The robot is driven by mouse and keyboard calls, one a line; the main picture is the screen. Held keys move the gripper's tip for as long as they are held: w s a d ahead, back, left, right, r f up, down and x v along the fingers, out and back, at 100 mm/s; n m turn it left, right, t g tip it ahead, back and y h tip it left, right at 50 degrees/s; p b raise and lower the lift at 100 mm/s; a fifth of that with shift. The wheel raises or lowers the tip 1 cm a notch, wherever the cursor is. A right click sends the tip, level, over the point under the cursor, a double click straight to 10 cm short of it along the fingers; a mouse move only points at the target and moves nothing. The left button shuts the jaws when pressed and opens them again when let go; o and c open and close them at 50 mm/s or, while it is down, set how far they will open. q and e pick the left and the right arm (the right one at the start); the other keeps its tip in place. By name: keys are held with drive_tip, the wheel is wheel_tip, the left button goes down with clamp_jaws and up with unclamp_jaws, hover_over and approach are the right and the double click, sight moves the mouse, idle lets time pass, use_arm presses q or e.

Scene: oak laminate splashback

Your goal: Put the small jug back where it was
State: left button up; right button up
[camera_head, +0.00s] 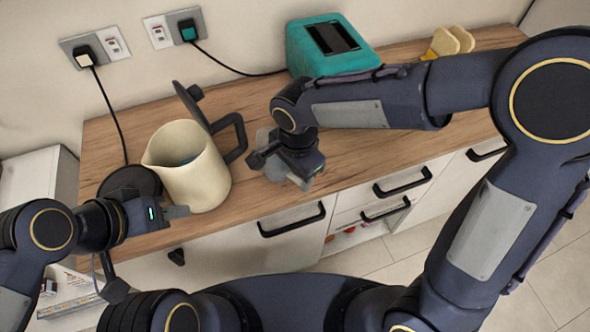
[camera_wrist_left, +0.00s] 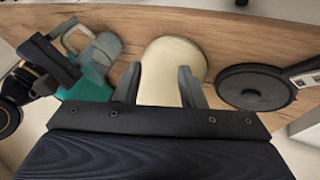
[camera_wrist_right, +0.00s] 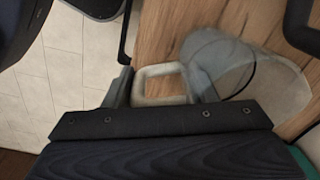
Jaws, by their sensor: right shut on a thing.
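The small jug is pale grey-blue with a light ring handle. In the right wrist view the jug (camera_wrist_right: 213,58) shows its handle (camera_wrist_right: 160,84) between my right gripper's fingers (camera_wrist_right: 160,88). My right gripper (camera_head: 297,172) is shut on it above the counter, right of the kettle, and mostly hides it in the head view. The jug also shows in the left wrist view (camera_wrist_left: 103,48). I cannot tell whether it touches the counter. My left gripper (camera_wrist_left: 158,85) is open, its fingers apart in front of the cream kettle (camera_head: 190,168), holding nothing.
The kettle's lid (camera_head: 190,100) stands open and its black handle (camera_head: 232,137) points toward the jug. The round black base (camera_head: 128,182) is behind its left side. A teal toaster (camera_head: 310,60) stands at the wall. The wooden counter (camera_head: 365,165) is clear right of my right gripper.

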drive_tip(key=shift+f, duration=0.2)
drive_tip(key=o, duration=1.4)
drive_tip(key=shift+r, duration=0.1)
drive_tip(key=r, duration=1.2)
drive_tip(key=shift+s+d+r+p, duration=0.1)
drive_tip(key=shift+s+r+p, duration=0.1)
drive_tip(key=shift+p, duration=0.1)
drive_tip(key=s+d+n+t+y, duration=0.1)
drive_tip(key=s+d+n+y, duration=0.25)
drive_tip(key=d, duration=0.85)
drive_tip(key=s+d+f+n+t, duration=0.1)
drive_tip(key=s+d, duration=0.1)
drive_tip(key=s, duration=0.1)
drive_tip(key=s+d+f+n+t, duration=0.1)
drive_tip(key=s+d+n, duration=0.1)
drive_tip(key=s, duration=0.1)
drive_tip(key=s+d+f+n+t, duration=0.1)
drive_tip(key=s+d+n+t, duration=0.1)
drive_tip(key=d, duration=0.1)
drive_tip(key=shift+s+f, duration=0.2)
drive_tip(key=shift+s, duration=0.2)
